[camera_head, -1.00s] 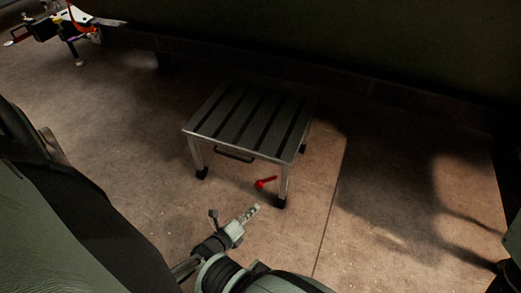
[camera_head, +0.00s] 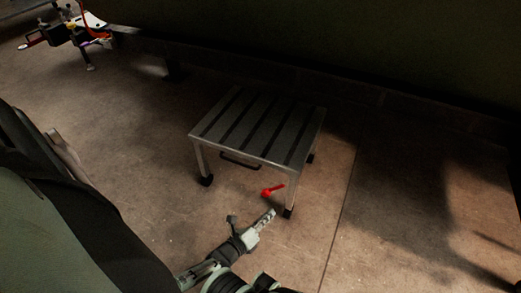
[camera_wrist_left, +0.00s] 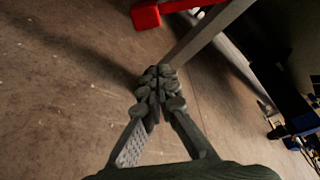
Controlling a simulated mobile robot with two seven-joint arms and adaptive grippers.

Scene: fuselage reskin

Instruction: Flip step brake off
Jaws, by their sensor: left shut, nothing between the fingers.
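The step (camera_head: 258,127) is a low metal stool with a dark slatted top, black feet and a dark handle on its near side. Its red brake lever (camera_head: 273,190) shows below the top, beside the near right leg. My left gripper (camera_head: 270,214) is shut and empty, just in front of and below the lever, apart from it. In the left wrist view the shut fingertips (camera_wrist_left: 158,75) point toward a step leg (camera_wrist_left: 208,32), and the red lever (camera_wrist_left: 146,15) lies beyond them at the top. My right gripper is not in view.
A dark wall or panel (camera_head: 320,45) runs behind the step. Equipment with red, white and yellow parts (camera_head: 75,28) stands at the upper left. The concrete floor around the step is clear, with shadows on the right.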

